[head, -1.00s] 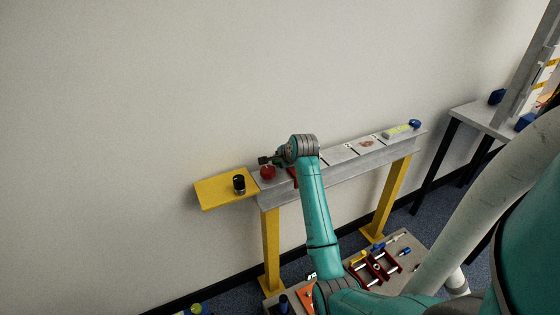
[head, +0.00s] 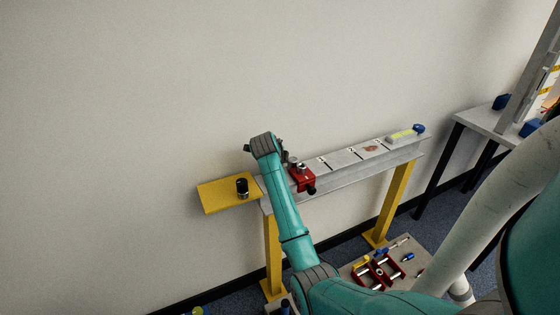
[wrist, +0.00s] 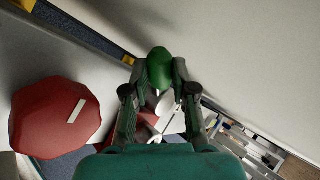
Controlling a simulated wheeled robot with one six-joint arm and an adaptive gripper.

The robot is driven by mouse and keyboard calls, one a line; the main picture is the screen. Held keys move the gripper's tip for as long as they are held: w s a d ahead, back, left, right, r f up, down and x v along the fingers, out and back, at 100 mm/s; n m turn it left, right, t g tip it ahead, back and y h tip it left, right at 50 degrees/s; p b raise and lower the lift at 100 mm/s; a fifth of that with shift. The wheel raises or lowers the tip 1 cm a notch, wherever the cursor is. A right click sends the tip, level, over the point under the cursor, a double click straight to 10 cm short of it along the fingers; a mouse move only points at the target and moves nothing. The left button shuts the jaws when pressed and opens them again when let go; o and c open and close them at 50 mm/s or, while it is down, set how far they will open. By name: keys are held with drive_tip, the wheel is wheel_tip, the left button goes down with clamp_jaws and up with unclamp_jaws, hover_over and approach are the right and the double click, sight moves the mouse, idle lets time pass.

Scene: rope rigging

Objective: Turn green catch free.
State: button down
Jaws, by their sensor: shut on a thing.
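The green catch (wrist: 160,66) shows as a dark green rounded piece at the top middle of the wrist view. My gripper (wrist: 160,80) has a finger on each side of it and is shut on it. A pale grey part shows just below the catch, between the fingers. In the head view my arm's wrist covers the catch and most of the gripper. A large red knob (wrist: 55,117) with a white stripe lies to the left in the wrist view, apart from the fingers.
A grey beam (head: 350,163) on yellow legs runs along the wall. A red clamp-like block (head: 303,179) sits on it, right of my wrist. A yellow shelf (head: 222,195) with a black cylinder (head: 242,187) is at its left end. A low board (head: 365,285) with red parts stands below.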

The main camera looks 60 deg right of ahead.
drive_tip(key=shift+d+m+g, duration=0.15)
drive_tip(key=shift+m+g, duration=0.15)
drive_tip(key=shift+m, duration=0.1)
drive_tip(key=c, duration=1.2)
unclamp_jaws()
drive_tip(key=v, duration=1.2)
drive_tip(key=shift+f, duration=0.1)
